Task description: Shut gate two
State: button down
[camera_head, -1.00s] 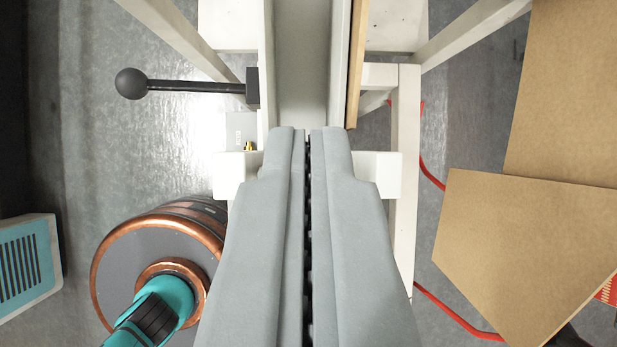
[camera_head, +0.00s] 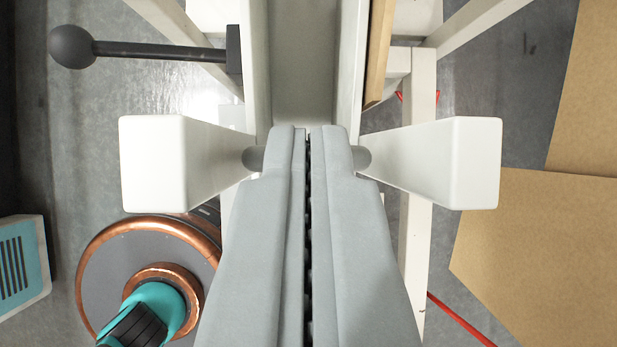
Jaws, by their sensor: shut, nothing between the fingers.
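My gripper (camera_head: 308,132) is shut and empty, its fingertips over the near end of a pale channel (camera_head: 305,60). Two white blocks, a left one (camera_head: 165,165) and a right one (camera_head: 455,163), flank the fingers. A grey rounded part (camera_head: 252,158) shows at the left block's inner end and another at the right one's; whether they join behind my fingers is hidden. A dark lever with a ball knob (camera_head: 72,46) sticks out left from the channel's side. No label shows, so I cannot tell which part is gate two.
A copper-rimmed reel (camera_head: 95,240) with a teal and black hub stands lower left. A vented teal and white box (camera_head: 25,265) is at the left edge. Brown boards (camera_head: 540,250) lie on the right. White frame legs (camera_head: 415,230) and a red cable (camera_head: 460,318) are nearby.

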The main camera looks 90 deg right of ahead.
jog(key=shift+f, duration=1.7)
jog(key=shift+d, duration=0.1)
jog(key=v, duration=1.8)
jog(key=s+d+f+m+t+h, duration=0.3)
jog(key=s+d+f+m+t, duration=0.7)
jog(key=d, duration=0.4)
jog(key=s+d+f+m+t+h, duration=0.1)
jog(key=s+d+f+m+t, duration=0.1)
jog(key=s+f, duration=0.4)
jog(key=s+d+f+m+t+h, duration=0.2)
jog(key=s+d+f, duration=0.2)
jog(key=s, duration=0.3)
jog(key=shift+d+f+t, duration=0.4)
jog(key=shift+f, duration=0.5)
